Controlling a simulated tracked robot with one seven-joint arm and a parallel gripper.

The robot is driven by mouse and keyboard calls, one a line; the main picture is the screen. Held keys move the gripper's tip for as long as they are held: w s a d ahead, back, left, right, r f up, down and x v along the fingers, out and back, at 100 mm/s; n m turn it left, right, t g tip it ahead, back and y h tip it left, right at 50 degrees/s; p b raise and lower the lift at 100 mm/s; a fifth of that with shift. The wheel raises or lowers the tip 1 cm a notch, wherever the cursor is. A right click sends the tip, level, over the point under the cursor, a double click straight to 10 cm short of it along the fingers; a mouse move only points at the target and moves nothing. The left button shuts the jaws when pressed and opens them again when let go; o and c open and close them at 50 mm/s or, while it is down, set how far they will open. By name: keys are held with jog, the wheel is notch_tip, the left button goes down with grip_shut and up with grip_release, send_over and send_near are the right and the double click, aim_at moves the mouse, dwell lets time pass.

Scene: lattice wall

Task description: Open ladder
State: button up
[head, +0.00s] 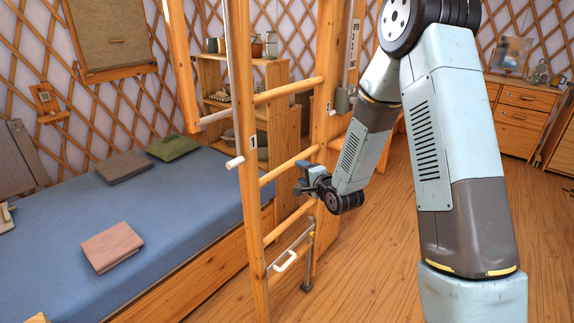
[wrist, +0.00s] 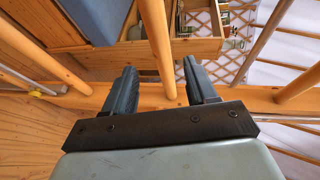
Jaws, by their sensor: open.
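The wooden ladder stands upright at the middle of the head view, with a left rail (head: 243,110), a right rail (head: 327,75) and round rungs. My gripper (head: 303,178) is open and empty beside the right rail, close to the right end of a middle rung (head: 288,165). In the wrist view my two fingers (wrist: 162,88) are spread apart, and a round wooden bar (wrist: 157,40) shows in the gap between them. I cannot tell whether it lies between the fingers or beyond them. A white handle (head: 286,261) sits low between the rails.
A bed with a blue cover (head: 180,205) lies left of and behind the ladder. A wooden shelf (head: 270,115) stands behind it. A metal post (head: 308,262) stands by the ladder's foot. The wooden floor (head: 370,270) is clear in front; a drawer chest (head: 522,118) stands far right.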

aim_at(287, 164)
jog(key=x, duration=1.1)
jog(key=shift+w, duration=0.1)
jog(key=shift+f, duration=0.1)
grip_shut()
